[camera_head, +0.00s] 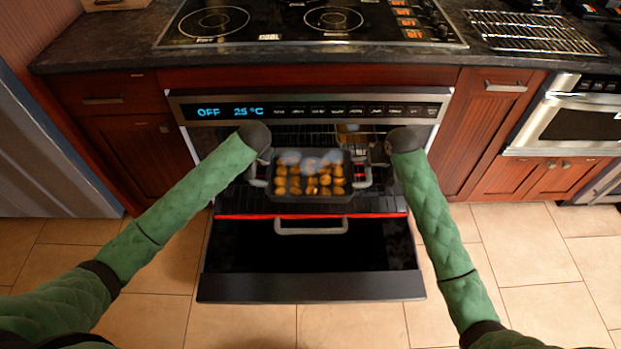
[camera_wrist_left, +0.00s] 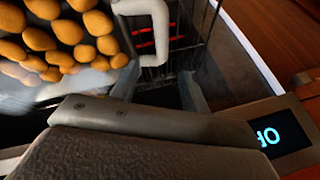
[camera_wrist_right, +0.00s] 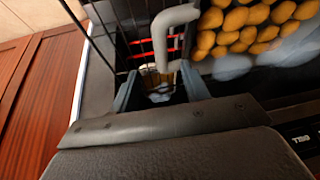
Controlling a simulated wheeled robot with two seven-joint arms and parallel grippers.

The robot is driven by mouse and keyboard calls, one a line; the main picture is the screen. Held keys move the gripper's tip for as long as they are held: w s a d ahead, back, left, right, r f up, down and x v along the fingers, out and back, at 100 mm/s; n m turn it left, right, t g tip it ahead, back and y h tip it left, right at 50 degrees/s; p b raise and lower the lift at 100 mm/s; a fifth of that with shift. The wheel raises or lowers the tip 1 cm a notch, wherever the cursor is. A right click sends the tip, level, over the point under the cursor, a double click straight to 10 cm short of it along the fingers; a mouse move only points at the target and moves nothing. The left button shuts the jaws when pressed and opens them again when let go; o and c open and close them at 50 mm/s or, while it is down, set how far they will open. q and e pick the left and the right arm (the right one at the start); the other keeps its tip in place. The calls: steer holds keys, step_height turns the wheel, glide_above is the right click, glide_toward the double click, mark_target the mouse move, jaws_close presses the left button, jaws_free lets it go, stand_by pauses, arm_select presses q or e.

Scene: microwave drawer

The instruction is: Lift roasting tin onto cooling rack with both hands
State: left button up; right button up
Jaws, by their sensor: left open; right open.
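The dark roasting tin (camera_head: 310,198) sits in the open oven, filled with golden potatoes, with pale steam over its back part. It has a light grey handle at each end: the left one (camera_wrist_left: 158,30) and the right one (camera_wrist_right: 168,22). My left gripper (camera_head: 262,160) is open at the tin's left end, its fingers just short of the left handle. My right gripper (camera_wrist_right: 162,88) is open at the right end, its fingers pointing at the right handle; I cannot tell whether they touch it. The wire cooling rack (camera_head: 535,33) lies empty on the counter at the back right.
The oven's front panel (camera_head: 310,110) reads OFF and 25 °C above the tin. Red glowing elements (camera_wrist_right: 145,45) show beside the tin. The open oven door (camera_head: 310,287) extends forward below. A black hob (camera_head: 310,25) lies left of the rack.

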mark_target(253, 168)
arm_select(q)
steer(key=f+n, duration=0.1)
steer(key=a+f+n, duration=0.1)
steer(key=f, duration=0.1)
steer(key=shift+f+g, duration=0.2)
steer(key=shift+g, duration=0.2)
arm_select(e)
steer(key=f, duration=0.1)
steer(key=f+m, duration=0.1)
steer(key=f, duration=0.1)
steer(key=shift+w+g, duration=0.2)
steer(key=shift+g, duration=0.1)
arm_select(q)
steer(key=shift+a+f+n, duration=0.1)
steer(key=shift+f+n, duration=0.1)
steer(key=shift+n, duration=0.1)
arm_select(e)
steer(key=shift+f+y, duration=0.1)
steer(key=shift+y, duration=0.2)
arm_select(q)
steer(key=shift+f+n, duration=0.1)
steer(key=shift+n, duration=0.3)
arm_select(e)
steer(key=shift+a+f+m, duration=0.1)
steer(key=shift+a+m, duration=0.05)
steer(key=shift+m, duration=0.35)
arm_select(q)
steer(key=shift+x, duration=3.85)
arm_select(e)
steer(key=shift+x, duration=3.85)
